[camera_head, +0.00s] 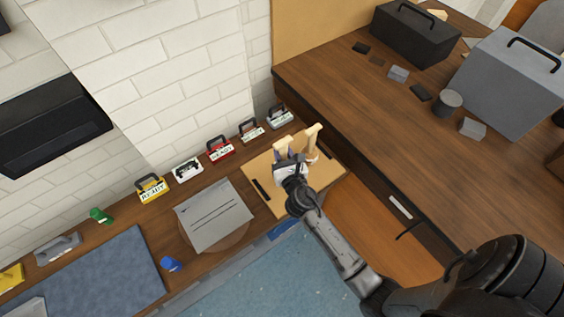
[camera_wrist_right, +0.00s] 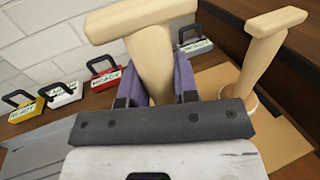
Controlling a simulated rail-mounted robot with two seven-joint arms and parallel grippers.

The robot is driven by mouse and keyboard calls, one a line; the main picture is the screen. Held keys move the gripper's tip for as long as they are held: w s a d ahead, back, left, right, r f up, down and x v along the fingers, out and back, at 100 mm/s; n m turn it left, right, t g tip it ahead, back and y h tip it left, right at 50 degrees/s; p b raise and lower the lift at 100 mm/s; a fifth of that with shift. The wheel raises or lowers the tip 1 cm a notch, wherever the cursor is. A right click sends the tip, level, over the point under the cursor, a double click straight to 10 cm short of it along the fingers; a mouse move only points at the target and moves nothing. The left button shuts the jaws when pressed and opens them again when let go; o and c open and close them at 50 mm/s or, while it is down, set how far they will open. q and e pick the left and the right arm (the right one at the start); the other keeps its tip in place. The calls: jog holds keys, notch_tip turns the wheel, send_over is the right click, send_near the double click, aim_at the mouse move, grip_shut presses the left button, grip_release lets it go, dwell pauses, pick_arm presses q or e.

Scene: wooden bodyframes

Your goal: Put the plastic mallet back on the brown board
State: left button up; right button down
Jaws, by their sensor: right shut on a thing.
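A pale, wood-coloured mallet (camera_wrist_right: 152,62) stands between the purple-padded fingers of my right gripper (camera_wrist_right: 158,90), head up. My right gripper (camera_head: 289,165) is shut on its handle, above the brown board (camera_head: 264,203). In the head view the held mallet's head (camera_head: 282,144) shows just past the gripper. The handle's lower end is hidden, so I cannot tell whether it touches the board. A second similar mallet (camera_head: 312,140) stands upright to the right, its handle in a pale ring. It also shows in the wrist view (camera_wrist_right: 262,50). My left gripper is out of view.
Several small labelled cases line the wall, including a red one (camera_head: 220,150) and a yellow one (camera_head: 151,190). A grey sheet (camera_head: 214,215) lies left of the board. The higher wooden counter (camera_head: 340,80) holds toolboxes, one black (camera_head: 408,34). A brick wall closes the back.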

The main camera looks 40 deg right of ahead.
jog(key=shift+w+a+f+b, duration=0.1)
jog(key=shift+f+b, duration=1.3)
jog(key=shift+f, duration=0.75)
jog(key=shift+f, duration=0.15)
jog(key=c, duration=0.9)
grip_release()
